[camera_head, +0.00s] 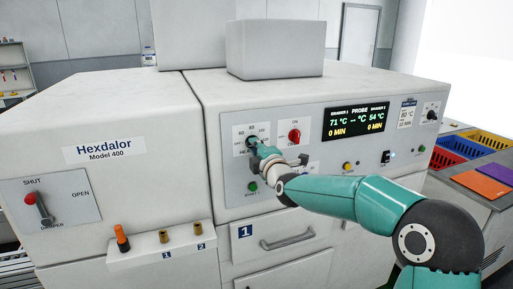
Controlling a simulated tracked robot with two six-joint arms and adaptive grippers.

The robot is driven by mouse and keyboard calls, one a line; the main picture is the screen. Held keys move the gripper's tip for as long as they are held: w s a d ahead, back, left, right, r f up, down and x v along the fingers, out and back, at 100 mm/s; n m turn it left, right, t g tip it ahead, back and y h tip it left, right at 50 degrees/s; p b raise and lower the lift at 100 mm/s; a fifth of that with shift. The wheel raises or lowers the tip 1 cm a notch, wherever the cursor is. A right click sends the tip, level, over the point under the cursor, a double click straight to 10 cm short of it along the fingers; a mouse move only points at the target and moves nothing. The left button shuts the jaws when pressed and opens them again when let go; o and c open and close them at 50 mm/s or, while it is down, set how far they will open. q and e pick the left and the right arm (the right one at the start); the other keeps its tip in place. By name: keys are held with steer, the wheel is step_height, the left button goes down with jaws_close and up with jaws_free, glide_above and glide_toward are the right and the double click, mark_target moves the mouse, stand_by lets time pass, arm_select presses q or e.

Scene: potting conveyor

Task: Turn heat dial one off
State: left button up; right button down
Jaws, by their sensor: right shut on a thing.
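Heat dial one (249,139) is on the front panel of the white machine, at the panel's left, with a ring of numbers around it. My right gripper (254,145) is shut on the dial. The gripper covers most of the dial, so its pointer setting is hidden. My right arm comes in from the lower right across the panel. My left gripper is not in view.
A red knob (294,136) sits close right of the dial. A display (356,121) shows 71 °C and 54 °C. A green button (253,187) is below the dial. A damper lever (43,209) and an orange-handled tool (122,238) are at left.

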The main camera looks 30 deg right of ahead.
steer(key=shift+a+f, duration=0.2)
steer(key=shift+f, duration=0.2)
steer(key=c, duration=1.4)
jaws_free()
steer(key=shift+o, duration=1.2)
steer(key=shift+r, duration=0.2)
steer(key=shift+d, duration=0.1)
steer(key=v, duration=1.2)
steer(key=shift+w, duration=0.1)
